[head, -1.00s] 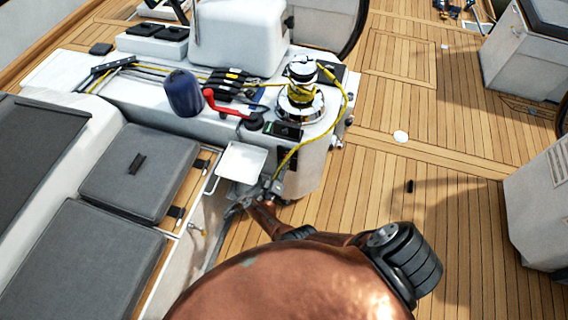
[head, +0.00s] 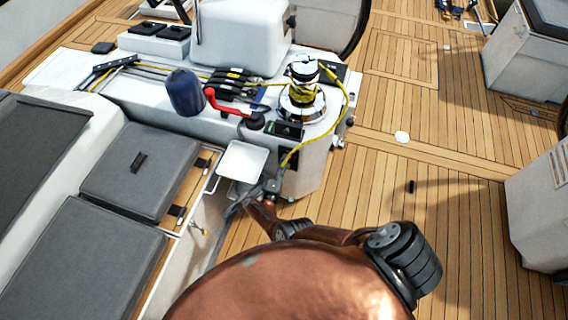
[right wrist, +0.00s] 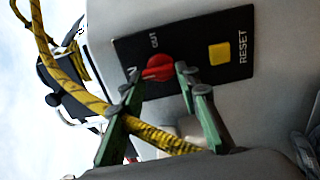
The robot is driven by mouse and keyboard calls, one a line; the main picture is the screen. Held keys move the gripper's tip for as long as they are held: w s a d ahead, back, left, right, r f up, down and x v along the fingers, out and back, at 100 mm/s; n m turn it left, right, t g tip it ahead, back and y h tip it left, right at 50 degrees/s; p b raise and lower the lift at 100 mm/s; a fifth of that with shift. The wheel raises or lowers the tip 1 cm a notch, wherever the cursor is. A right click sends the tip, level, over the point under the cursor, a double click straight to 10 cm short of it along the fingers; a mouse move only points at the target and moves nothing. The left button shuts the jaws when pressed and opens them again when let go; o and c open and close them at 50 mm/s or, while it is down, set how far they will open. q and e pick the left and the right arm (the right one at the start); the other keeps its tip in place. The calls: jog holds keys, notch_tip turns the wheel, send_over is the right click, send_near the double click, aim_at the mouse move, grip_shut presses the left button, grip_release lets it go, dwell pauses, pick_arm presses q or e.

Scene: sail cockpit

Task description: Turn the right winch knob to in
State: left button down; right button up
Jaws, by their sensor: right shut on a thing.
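The red winch knob (right wrist: 158,68) sits on a black panel (right wrist: 205,42) in the right wrist view. The panel carries an "OUT" label above the knob and a partly hidden label at its left, of which an "N" shows. The knob's ridge lies roughly sideways in the picture, toward that left label. My right gripper (right wrist: 159,82) has one finger on each side of the knob and is shut on it. In the head view this gripper (head: 272,188) is at the low front of the winch console, where the knob is hidden. My left gripper is not in view.
A yellow reset button (right wrist: 219,54) is right of the knob. A yellow rope (right wrist: 150,133) crosses close to my fingers. It runs down from the chrome winch (head: 302,98) on the console. A small white tray (head: 243,161) stands beside my gripper. The wooden deck (head: 455,140) at right is mostly clear.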

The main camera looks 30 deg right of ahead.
jog(key=shift+w, duration=0.1)
jog(key=o, duration=1.1)
jog(key=shift+o, duration=0.3)
